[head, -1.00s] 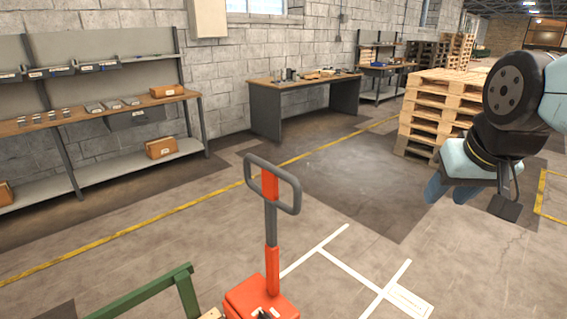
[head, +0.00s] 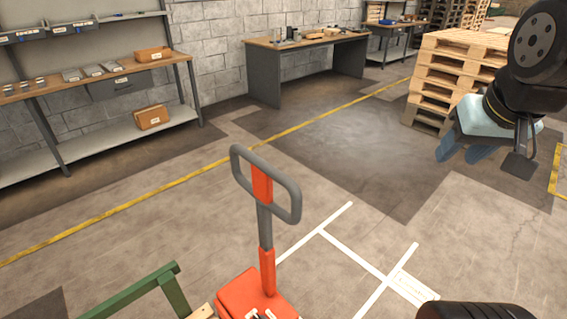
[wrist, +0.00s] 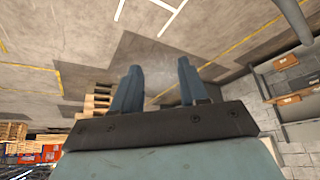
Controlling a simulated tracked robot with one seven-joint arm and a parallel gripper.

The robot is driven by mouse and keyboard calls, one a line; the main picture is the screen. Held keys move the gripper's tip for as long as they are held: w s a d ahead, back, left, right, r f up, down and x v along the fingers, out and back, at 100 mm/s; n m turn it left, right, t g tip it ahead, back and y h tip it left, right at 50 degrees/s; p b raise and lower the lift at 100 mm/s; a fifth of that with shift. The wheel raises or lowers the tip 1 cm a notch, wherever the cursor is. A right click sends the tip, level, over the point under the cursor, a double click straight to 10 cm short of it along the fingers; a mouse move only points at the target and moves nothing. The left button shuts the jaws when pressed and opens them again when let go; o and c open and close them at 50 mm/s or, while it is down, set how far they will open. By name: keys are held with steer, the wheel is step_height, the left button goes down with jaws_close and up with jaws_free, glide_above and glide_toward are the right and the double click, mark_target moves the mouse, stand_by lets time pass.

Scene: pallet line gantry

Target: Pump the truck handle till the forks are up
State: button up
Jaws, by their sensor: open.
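The truck handle (head: 292,205) is a dark grey loop on an orange and grey shaft. It stands nearly upright at the lower middle of the head view, above the orange truck body (head: 250,295). The forks are not clearly visible. My gripper (head: 462,152) hangs in the air at the right of the head view, well apart from the handle. Its two blue-grey fingers also show in the wrist view (wrist: 157,88), spread apart with nothing between them.
A green frame (head: 140,292) stands left of the truck. Stacked wooden pallets (head: 440,75) are behind my gripper. A workbench (head: 300,45) and shelving (head: 95,90) line the wall. The floor between handle and gripper is clear, with white and yellow lines.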

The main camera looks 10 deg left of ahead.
steer(key=shift+o, duration=0.8)
steer(key=shift+w, duration=0.1)
steer(key=shift+o, duration=0.2)
steer(key=shift+w+a+r, duration=0.15)
steer(key=shift+w+a, duration=0.05)
steer(key=shift+a, duration=0.05)
steer(key=n+g+y, duration=0.1)
steer(key=n+g, duration=0.6)
steer(key=n, duration=0.3)
glide_above(281, 173)
steer(key=w+d, duration=0.2)
step_height(281, 173, down, 3)
steer(key=f, duration=0.4)
steer(key=s+a+f, duration=0.1)
steer(key=f, duration=0.3)
steer(key=a+f, duration=0.1)
steer(key=f, duration=0.4)
steer(key=shift+s, duration=0.35)
